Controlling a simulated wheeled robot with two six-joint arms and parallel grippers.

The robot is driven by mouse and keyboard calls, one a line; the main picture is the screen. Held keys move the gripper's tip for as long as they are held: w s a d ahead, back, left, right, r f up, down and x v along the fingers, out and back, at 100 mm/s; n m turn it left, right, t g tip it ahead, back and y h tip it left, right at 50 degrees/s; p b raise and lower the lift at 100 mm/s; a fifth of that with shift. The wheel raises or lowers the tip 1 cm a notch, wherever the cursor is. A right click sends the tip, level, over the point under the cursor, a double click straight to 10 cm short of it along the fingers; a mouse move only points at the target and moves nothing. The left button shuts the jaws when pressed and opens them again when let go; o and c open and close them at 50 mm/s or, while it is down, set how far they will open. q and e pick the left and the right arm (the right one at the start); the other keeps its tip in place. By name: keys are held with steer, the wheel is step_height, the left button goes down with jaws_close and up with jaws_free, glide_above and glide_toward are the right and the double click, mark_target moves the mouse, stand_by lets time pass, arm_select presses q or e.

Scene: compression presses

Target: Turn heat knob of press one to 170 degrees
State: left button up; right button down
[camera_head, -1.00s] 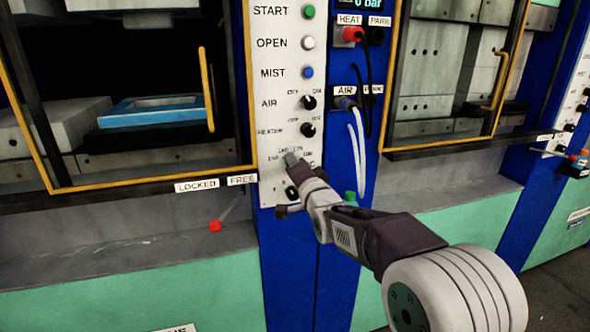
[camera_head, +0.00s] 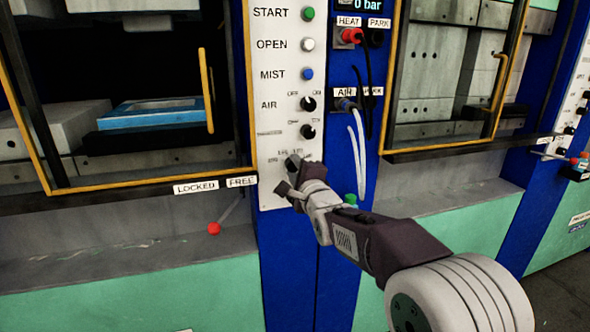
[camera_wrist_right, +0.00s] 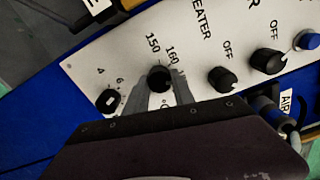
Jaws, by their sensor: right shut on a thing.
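The heat knob of the press, a round black knob (camera_wrist_right: 159,78), sits on the white control panel (camera_head: 268,100) with 150 and 160 printed beside it. In the wrist view my right gripper (camera_wrist_right: 160,92) has one finger on each side of this knob and is shut on it. In the head view the right gripper (camera_head: 288,175) reaches the lower panel from the lower right, and the knob (camera_head: 292,161) shows just above its fingers. The knob's pointer and exact setting cannot be read. My left gripper is not in view.
Another black knob (camera_wrist_right: 110,100), with 4 and 6 beside it, is close to the fingers. The black heater switch (camera_head: 308,131) and air switch (camera_head: 308,103) are above. A red-tipped lever (camera_head: 214,228) stands lower left. Cables (camera_head: 359,150) hang to the right.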

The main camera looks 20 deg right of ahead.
steer(key=shift+f+m, duration=0.1)
steer(key=shift+m, duration=0.2)
steer(key=c, duration=1.1)
jaws_free()
steer(key=shift+o, duration=0.2)
steer(key=s, duration=0.9)
steer(key=shift+d, duration=0.15)
